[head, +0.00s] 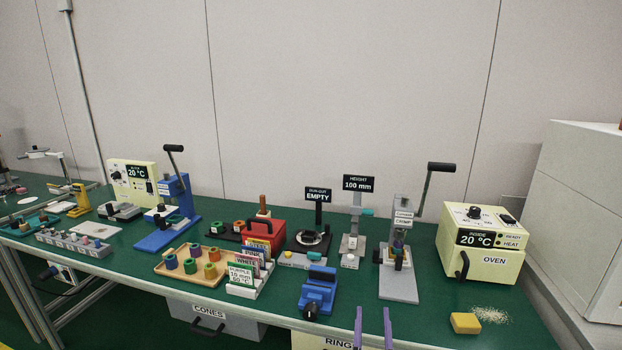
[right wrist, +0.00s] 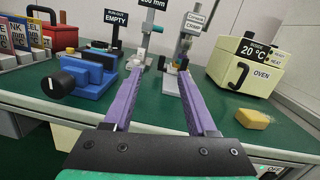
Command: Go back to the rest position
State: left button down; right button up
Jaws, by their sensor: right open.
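My right gripper (head: 373,328) shows at the bottom of the head view as two purple fingers, apart and with nothing between them, in front of the table's front edge. In the right wrist view the same gripper (right wrist: 158,95) has its fingers spread and empty, pointing toward the grey crimp press (right wrist: 187,50). The press also shows in the head view (head: 398,284), with its lever raised. My left gripper is in neither view.
On the green table (head: 455,290) stand a blue vise-like fixture (head: 318,289), a cream oven (head: 490,266) and a yellow block (head: 465,323) beside pale crumbs (head: 490,314). A red box (head: 265,234) and a tray of spools (head: 170,274) are further left. A white cabinet (head: 585,220) stands at right.

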jog(key=s+a+r+n+t+y, duration=0.2)
jog(key=a+r+n+y, duration=0.25)
jog(key=n+y, duration=0.75)
jog(key=s+a+f+n+g+y, duration=0.1)
jog(key=s+f+n+g, duration=0.25)
jog(key=n, duration=0.55)
jog(key=s+a+f+n+g+y, duration=0.1)
jog(key=s+a+f+n+g, duration=0.1)
jog(key=f+n+g, duration=0.5)
jog(key=s+d+f+n+g+h, duration=0.3)
jog(key=s+d+f+n+h, duration=0.15)
jog(key=s+d, duration=0.35)
jog(key=s+d+f+n+g+h, duration=0.35)
jog(key=s+d+n+h, duration=0.3)
jog(key=d, duration=0.25)
notch_tip(320, 180, down, 19)
jog(key=s+g+p, duration=0.2)
jog(key=s+p, duration=0.1)
pick_arm(q)
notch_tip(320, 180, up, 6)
jog(key=p, duration=0.3)
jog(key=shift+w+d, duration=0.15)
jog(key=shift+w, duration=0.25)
pick_arm(e)
jog(key=s+d+f, duration=0.3)
jog(key=s+f, duration=0.9)
jog(key=s, duration=0.4)
jog(key=shift+s+d+f+g+y, duration=0.2)
jog(key=shift+s+g+y, duration=0.1)
jog(key=shift+g, duration=0.1)
